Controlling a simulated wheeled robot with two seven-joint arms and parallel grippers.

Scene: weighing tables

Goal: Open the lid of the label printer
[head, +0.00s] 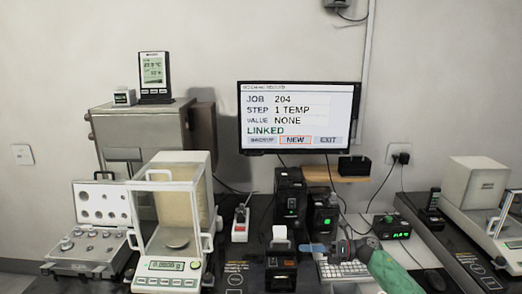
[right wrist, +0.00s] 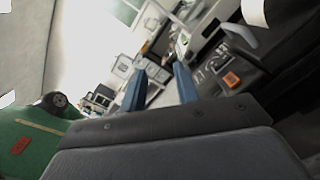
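My left gripper is not in view.
A balance with a glass draft shield (head: 172,220) and a case of weights (head: 90,235) stand left. A keyboard (head: 345,270) lies under my right arm. A monitor (head: 299,117) hangs behind.

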